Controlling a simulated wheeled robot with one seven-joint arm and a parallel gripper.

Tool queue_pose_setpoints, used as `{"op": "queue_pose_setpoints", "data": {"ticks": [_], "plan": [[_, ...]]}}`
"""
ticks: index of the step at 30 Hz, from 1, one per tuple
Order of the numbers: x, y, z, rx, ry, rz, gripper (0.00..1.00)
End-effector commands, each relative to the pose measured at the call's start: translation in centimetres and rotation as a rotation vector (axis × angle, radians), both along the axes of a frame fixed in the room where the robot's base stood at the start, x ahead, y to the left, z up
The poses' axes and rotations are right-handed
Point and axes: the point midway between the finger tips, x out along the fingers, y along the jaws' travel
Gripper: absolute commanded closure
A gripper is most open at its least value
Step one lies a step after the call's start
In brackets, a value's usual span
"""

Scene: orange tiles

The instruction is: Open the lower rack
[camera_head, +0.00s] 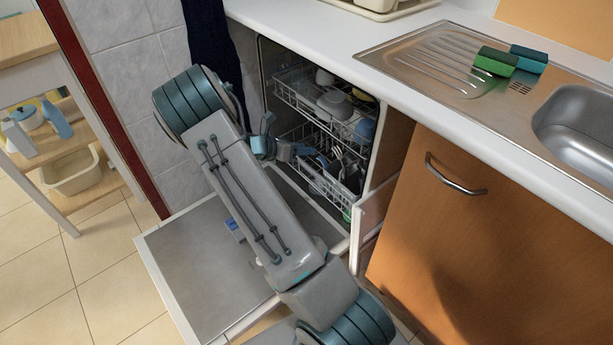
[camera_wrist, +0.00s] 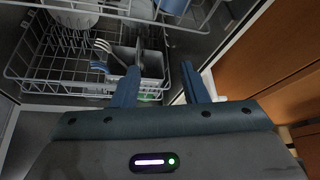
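The dishwasher's lower rack (camera_head: 312,180) is a white wire basket inside the open machine. It holds a grey cutlery basket with forks and other utensils. In the wrist view the lower rack (camera_wrist: 40,79) fills the upper left, and the cutlery basket (camera_wrist: 152,66) shows just beyond my fingers. My gripper (camera_wrist: 160,72) has two blue fingers spread apart, with nothing seen gripped between them. In the head view my gripper (camera_head: 290,151) is at the front of the lower rack. I cannot tell whether the fingers touch its wire rim.
The upper rack (camera_head: 300,98) with bowls is above. The dishwasher door (camera_head: 190,262) lies folded down beneath my arm. An orange cabinet (camera_head: 500,235) stands close on the right. A counter with a sink (camera_head: 580,135) is above it. Open floor (camera_head: 60,285) lies to the left.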

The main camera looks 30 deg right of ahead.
Motion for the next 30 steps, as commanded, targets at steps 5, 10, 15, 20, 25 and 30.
{"op": "queue_pose_setpoints", "data": {"ticks": [5, 10, 15, 20, 25, 30], "plan": [[3.4, -1.6, -9.2, -0.172, 0.289, 0.221, 0.6], [6.4, -2.1, -16.9, -0.345, 0.574, 0.43, 0.6], [8.9, -1.8, -24.0, -0.509, 0.833, 0.61, 0.6], [10.1, -1.2, -28.4, -0.616, 0.993, 0.72, 0.6], [10.7, -1.1, -30.1, -0.663, 1.063, 0.765, 0.6], [11.5, -2.6, -30.3, -0.666, 1.068, 0.767, 0.6]]}}
